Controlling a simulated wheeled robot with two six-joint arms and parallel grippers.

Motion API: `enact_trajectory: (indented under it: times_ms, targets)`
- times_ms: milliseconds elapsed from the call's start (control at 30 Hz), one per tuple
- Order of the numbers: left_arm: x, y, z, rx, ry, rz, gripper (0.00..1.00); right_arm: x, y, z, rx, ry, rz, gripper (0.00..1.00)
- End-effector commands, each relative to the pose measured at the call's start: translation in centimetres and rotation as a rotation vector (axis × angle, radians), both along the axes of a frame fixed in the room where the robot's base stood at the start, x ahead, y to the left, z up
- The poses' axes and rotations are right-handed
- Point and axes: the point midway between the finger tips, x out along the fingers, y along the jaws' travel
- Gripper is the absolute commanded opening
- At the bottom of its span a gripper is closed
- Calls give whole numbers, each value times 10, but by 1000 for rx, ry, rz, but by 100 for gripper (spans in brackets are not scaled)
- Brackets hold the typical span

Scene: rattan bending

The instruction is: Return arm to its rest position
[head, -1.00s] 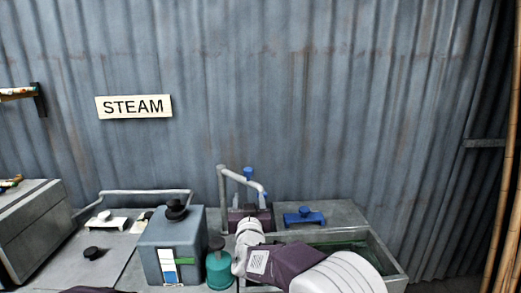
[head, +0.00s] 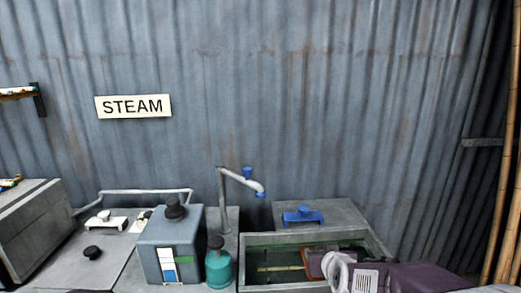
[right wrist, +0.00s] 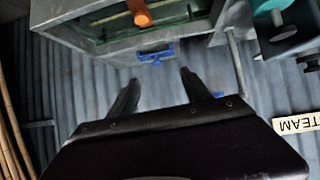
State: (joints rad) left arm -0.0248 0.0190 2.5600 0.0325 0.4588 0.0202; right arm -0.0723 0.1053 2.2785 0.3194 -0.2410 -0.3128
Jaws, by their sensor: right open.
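My right arm enters from the lower right in the head view, and its gripper (head: 316,263) is over the right part of the water trough (head: 262,236). In the right wrist view the two dark fingers (right wrist: 160,90) stand wide apart with nothing between them. Beyond the fingertips is a blue handle (right wrist: 155,54) beside the trough, which also shows in the head view (head: 303,216). My left gripper is not in view.
A grey steam box (head: 188,243) with a black knob and a teal bottle (head: 218,268) stand left of the trough. A pipe tap (head: 240,180) rises behind. The corrugated wall (head: 330,110) closes the back; bamboo poles (head: 508,150) stand at the far right.

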Motion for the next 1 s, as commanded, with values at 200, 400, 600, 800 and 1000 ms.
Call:
enact_trajectory:
  times_ms: [200, 400, 600, 800, 1000]
  targets:
    - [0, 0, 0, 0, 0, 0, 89, -150, -3, -108, 36, 553, 30, 57]
    - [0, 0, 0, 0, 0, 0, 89, -230, -7, -138, 42, 854, -7, 57]
    - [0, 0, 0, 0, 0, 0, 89, -238, -6, -139, 64, 889, -42, 57]
    - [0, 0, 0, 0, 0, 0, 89, -237, -6, -139, 63, 887, -42, 57]
    - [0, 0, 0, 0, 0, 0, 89, -237, -6, -139, 63, 886, -41, 57]
